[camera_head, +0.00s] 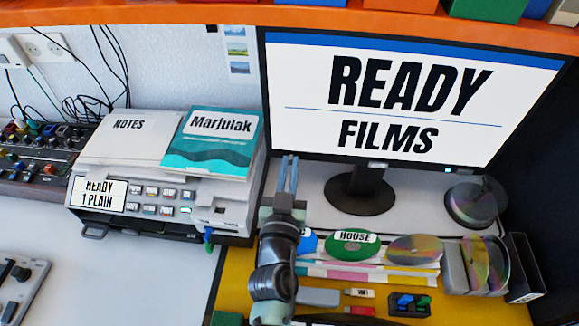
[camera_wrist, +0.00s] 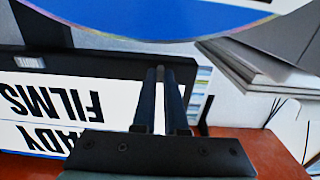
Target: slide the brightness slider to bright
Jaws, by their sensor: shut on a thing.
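The monitor (camera_head: 415,105) stands at the back right and shows READY FILMS; upside down, it also shows in the wrist view (camera_wrist: 50,100). My gripper (camera_head: 288,158) reaches up to the left end of the monitor's lower bezel. In the wrist view, its long dark fingers (camera_wrist: 160,70) are almost together. Between the tips is a small grey piece, apparently the brightness slider (camera_wrist: 160,73). The fingers mostly hide it, so its position along its track cannot be told.
Left of my arm, a grey printer (camera_head: 225,212) bears a teal Marjulak book (camera_head: 212,140) and a NOTES sheet (camera_head: 130,140). A blue disc (camera_wrist: 180,14) is close to my wrist.

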